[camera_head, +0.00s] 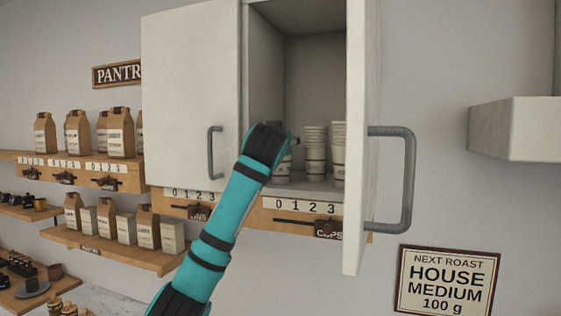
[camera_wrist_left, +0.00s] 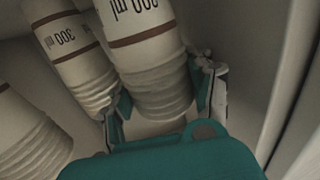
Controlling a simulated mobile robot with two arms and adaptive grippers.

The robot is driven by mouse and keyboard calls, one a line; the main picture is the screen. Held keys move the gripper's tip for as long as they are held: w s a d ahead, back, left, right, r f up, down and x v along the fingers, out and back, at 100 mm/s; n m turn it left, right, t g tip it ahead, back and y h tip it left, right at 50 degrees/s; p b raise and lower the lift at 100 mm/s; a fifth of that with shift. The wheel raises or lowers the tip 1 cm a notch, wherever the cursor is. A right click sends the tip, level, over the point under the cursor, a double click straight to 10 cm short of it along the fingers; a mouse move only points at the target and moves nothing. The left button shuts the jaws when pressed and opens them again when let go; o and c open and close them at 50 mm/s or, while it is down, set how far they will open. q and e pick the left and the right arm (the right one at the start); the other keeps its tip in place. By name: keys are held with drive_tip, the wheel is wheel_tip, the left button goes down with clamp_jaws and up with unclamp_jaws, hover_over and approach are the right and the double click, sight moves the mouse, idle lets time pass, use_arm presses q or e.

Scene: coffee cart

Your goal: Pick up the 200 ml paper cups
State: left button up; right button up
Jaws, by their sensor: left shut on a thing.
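Stacked white paper cups with brown bands stand in the open cupboard (camera_head: 267,70). In the head view a left stack (camera_head: 283,175) is partly hidden by my arm, with a middle stack (camera_head: 315,160) and a right stack (camera_head: 338,155) beside it. My left gripper (camera_wrist_left: 160,100) reaches into the cupboard and is shut on a cup stack (camera_wrist_left: 145,50), one finger on each side. The held stack's upside-down print is cut off and looks like 300 ml. A neighbouring stack (camera_wrist_left: 75,55), close beside it, also appears to read 300 ml. My right gripper is out of view.
The open cupboard door (camera_head: 357,130) with its grey handle (camera_head: 408,180) stands to the right of the cups. The closed door (camera_head: 190,90) is at the left. A wood rail with a CUPS tag (camera_head: 328,230) runs below. Another stack (camera_wrist_left: 25,135) stands farther left in the wrist view.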

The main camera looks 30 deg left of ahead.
use_arm(q)
drive_tip(key=shift+c, duration=0.9)
